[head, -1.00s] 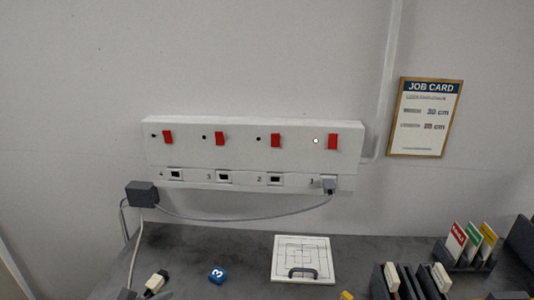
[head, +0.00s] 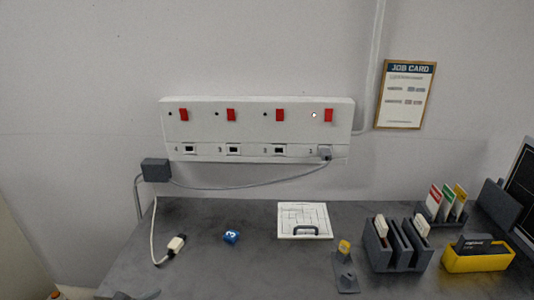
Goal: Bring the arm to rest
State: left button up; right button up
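Neither of my grippers can be made out in the head view. A dark grey shape (head: 130,296) is cut off by the bottom edge at the left; I cannot tell whether it is part of my arm. A white power strip (head: 258,125) with several red switches is on the wall. The small light (head: 314,115) beside the rightmost switch is lit; the others are dark. A grey plug (head: 325,153) sits in the rightmost socket, with its cable running left to a grey box (head: 156,169).
A job card (head: 405,95) hangs above.

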pick_arm(q)
jog(key=s+a+f+m+g+y, duration=0.2)
jog(key=s+m+g, duration=0.1)
jog(key=s+m, duration=0.55)
jog(key=s+a+f+m+g+y, duration=0.2)
jog(key=s+f+m+y, duration=0.1)
jog(key=s+m, duration=0.6)
jog(key=s+a+f+m+g+y, duration=0.25)
jog(key=s+m, duration=0.45)
jog(key=m, duration=0.4)
notch_tip(320, 180, down, 24)
jog(key=a+g, duration=0.1)
jog(key=g, duration=0.1)
jog(key=s+d+f+h, duration=0.1)
jog(key=s+f, duration=1.4)
jog(key=shift+s+f+g, duration=0.2)
jog(key=shift+f+g, duration=0.1)
jog(key=shift+g, duration=0.15)
